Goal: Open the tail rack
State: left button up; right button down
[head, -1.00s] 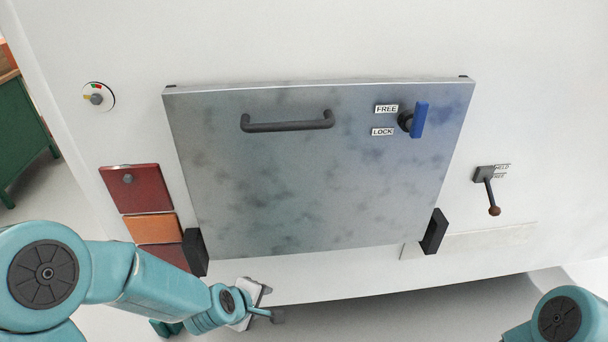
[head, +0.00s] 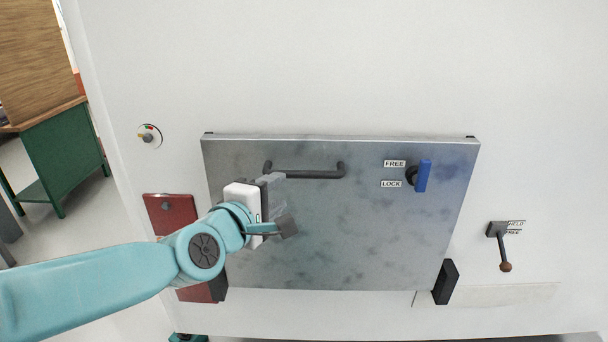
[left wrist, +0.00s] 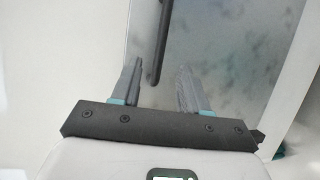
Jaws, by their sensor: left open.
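The tail rack is a closed grey mottled metal panel (head: 350,235) on the white motorhome wall. A dark bar handle (head: 320,174) runs across its upper part. A blue lever (head: 423,176) stands upright at its upper right, beside FREE and LOCK labels. My left gripper (head: 279,180) is in front of the panel at the handle's left end, partly hiding it. In the left wrist view the jaws (left wrist: 158,75) are open, with the handle (left wrist: 160,35) showing between the fingertips, nearer the left finger. I cannot tell whether they touch. My right gripper is out of view.
A round dial (head: 149,136), a red box (head: 171,213) and a green bench (head: 62,155) are left.

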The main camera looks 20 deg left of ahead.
aim_at(300, 176)
pick_arm(q)
jog(key=p+x, duration=0.2)
jog(key=x, duration=1)
jog(key=shift+a, duration=0.1)
jog(key=shift+w+f, duration=0.15)
jog(key=shift+w, duration=0.1)
jog(key=shift+s, duration=0.1)
jog(key=shift+s, duration=0.1)
grip_shut()
